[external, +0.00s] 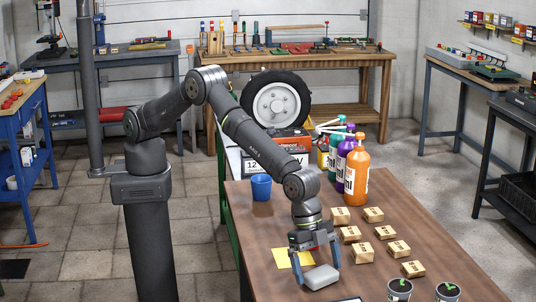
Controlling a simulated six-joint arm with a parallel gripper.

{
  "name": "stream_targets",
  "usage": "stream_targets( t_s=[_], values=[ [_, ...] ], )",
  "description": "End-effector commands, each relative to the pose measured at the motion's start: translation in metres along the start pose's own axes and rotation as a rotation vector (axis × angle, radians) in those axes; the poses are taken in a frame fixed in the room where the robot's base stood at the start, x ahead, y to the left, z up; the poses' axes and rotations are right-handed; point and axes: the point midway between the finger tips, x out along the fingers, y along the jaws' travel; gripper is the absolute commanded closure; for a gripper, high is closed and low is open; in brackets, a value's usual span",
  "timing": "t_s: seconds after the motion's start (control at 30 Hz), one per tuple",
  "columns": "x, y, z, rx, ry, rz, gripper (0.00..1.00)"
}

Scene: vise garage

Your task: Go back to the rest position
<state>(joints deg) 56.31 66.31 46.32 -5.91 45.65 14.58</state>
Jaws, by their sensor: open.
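My gripper (314,264) points down low over the near part of the brown table (390,190). Its two blue fingers are apart, so it is open. A light grey, rounded block (321,278) sits just below and in front of the fingers; I cannot tell whether they touch it. A yellow sheet (283,258) lies on the table at the left of the gripper, partly hidden by it. Nothing is visibly held.
Several small cardboard boxes (351,234) stand right of my gripper. Two tins (399,290) with green on top are at the front right. A blue cup (261,187), tall bottles (357,170) and a wheel (276,104) are farther back.

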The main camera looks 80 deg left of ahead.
Motion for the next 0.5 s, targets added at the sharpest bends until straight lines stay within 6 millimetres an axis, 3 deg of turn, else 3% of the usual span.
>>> stream_targets(
  t_s=[0.03,0.13,0.5],
  values=[
    [-0.0101,-0.0005,-0.0061,0.000,0.009,-0.002,0.02],
    [-0.0159,-0.0005,-0.0081,0.000,0.007,-0.001,0.02],
    [-0.0195,-0.0004,-0.0091,0.000,0.006,-0.001,0.02]
  ],
)
